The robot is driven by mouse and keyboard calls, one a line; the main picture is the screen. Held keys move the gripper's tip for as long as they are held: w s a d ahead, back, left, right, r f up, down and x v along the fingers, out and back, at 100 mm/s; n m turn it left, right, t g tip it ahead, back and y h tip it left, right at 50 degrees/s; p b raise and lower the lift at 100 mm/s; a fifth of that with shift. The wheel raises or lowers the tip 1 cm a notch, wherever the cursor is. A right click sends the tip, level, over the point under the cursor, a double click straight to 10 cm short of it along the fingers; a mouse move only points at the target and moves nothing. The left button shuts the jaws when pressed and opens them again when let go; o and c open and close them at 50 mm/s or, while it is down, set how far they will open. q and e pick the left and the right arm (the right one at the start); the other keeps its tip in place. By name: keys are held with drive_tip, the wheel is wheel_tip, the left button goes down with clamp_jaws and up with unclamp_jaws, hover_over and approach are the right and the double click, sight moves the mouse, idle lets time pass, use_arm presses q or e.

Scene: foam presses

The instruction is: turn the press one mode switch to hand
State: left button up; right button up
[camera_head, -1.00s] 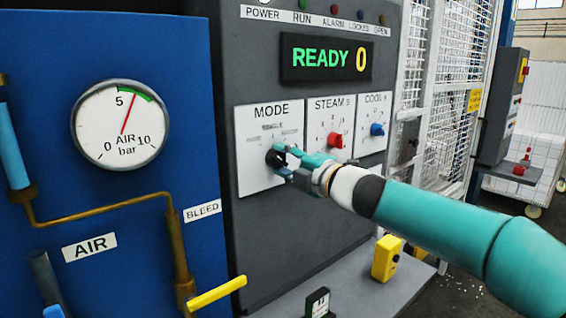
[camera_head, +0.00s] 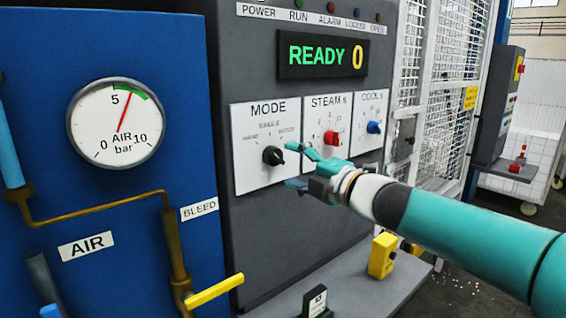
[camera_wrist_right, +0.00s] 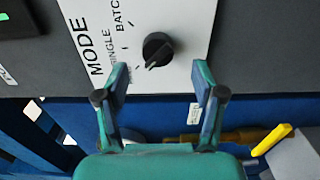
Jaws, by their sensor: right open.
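The press one mode switch is a black round knob (camera_head: 273,156) on a white MODE plate (camera_head: 252,180) with labels in an arc above it. In the right wrist view the knob (camera_wrist_right: 157,48) shows a pale pointer mark on its lower left, which seems to lean towards the HAND side; the HAND label is hidden there. My right gripper (camera_head: 292,166) is open and empty, just right of the knob and apart from it. In the wrist view its fingers (camera_wrist_right: 161,80) stand spread below the knob. My left gripper is not in view.
The STEAM plate with a red knob (camera_head: 332,138) and the COOL plate with a blue knob (camera_head: 373,127) are close to the right. The display (camera_head: 323,57) reads READY 0. A yellow box (camera_head: 382,256) stands on the ledge below. A yellow lever (camera_head: 214,291) sticks out lower left.

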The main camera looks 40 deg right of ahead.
drive_tip(key=s, duration=0.7)
drive_tip(key=shift+d+f, duration=0.15)
drive_tip(key=shift+d, duration=0.1)
